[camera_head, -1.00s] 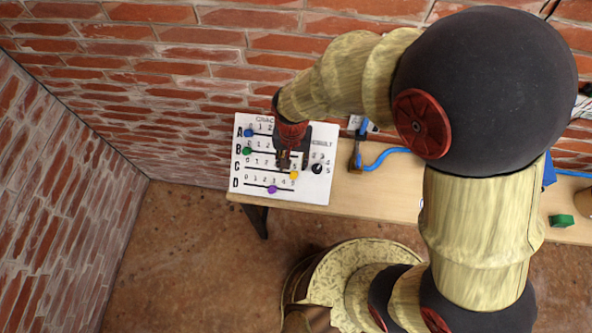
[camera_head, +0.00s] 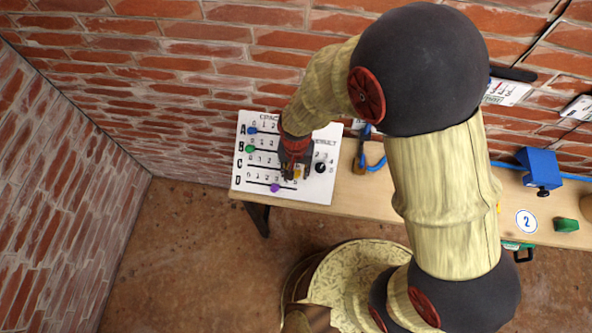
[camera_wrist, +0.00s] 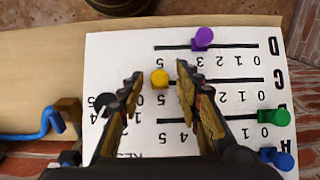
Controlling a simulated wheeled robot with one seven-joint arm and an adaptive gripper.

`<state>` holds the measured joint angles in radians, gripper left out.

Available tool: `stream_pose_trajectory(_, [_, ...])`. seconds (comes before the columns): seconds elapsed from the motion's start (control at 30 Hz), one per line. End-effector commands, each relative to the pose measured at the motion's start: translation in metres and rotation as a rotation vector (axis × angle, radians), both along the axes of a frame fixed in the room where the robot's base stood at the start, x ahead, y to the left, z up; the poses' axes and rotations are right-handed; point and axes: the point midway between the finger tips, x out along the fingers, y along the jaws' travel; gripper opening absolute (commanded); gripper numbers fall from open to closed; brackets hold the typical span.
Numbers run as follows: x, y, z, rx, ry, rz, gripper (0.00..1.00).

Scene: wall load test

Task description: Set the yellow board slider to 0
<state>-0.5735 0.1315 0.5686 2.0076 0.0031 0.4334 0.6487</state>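The yellow slider knob (camera_wrist: 160,78) sits at the left end of row C in the wrist view, at the high-number end, far from the 0. The white board (camera_wrist: 222,130) appears upside down there, its row C track running right to the 0. My gripper (camera_wrist: 157,72) is open, with one finger on each side of the yellow knob in that view. I cannot tell whether either finger touches it. In the head view my gripper (camera_head: 294,174) is over the right part of row C and largely hides the yellow knob.
The purple knob (camera_wrist: 203,38) is on row D, close beside row C. The green knob (camera_wrist: 278,118) on row B and the blue knob (camera_wrist: 278,158) on row A are near 0. A black dial (camera_head: 320,167) and a blue hooked item (camera_head: 375,162) lie to the right.

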Motion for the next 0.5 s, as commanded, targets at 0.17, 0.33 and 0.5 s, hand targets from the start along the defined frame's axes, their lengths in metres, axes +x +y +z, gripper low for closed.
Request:
stream_pose_trajectory(0.17, [0.0,0.0,0.0001,0.0,0.0,0.0,0.22])
stream_pose_trajectory(0.33, [-0.0001,-0.0001,0.0001,0.0,0.0,0.0,0.12])
stream_pose_trajectory(0.5, [0.0,0.0,0.0002,0.0,0.0,0.0,0.03])
